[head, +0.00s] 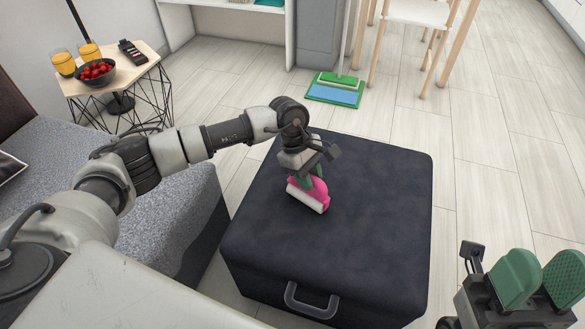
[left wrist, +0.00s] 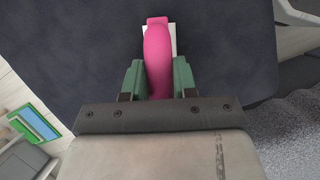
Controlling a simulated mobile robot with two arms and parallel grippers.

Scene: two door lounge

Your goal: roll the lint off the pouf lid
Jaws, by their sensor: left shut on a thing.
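The dark blue pouf lid (head: 370,215) is the flat top of a square pouf in the middle of the head view, with a grey handle (head: 311,301) on its front side. My left gripper (head: 312,183) is over the middle of the lid, shut on the pink handle of a lint roller (head: 309,194). The roller's white head rests on or just above the lid; I cannot tell which. In the left wrist view the pink lint roller (left wrist: 157,55) lies between the green fingers, its white part mostly hidden. No lint shows clearly. My right gripper (head: 538,283) is empty, its green fingers apart, right of the pouf.
A grey sofa (head: 170,190) stands close on the left of the pouf. Behind it, a small side table (head: 139,66) holds drinks, a bowl of red fruit (head: 96,72) and a remote. The floor right of the pouf is clear.

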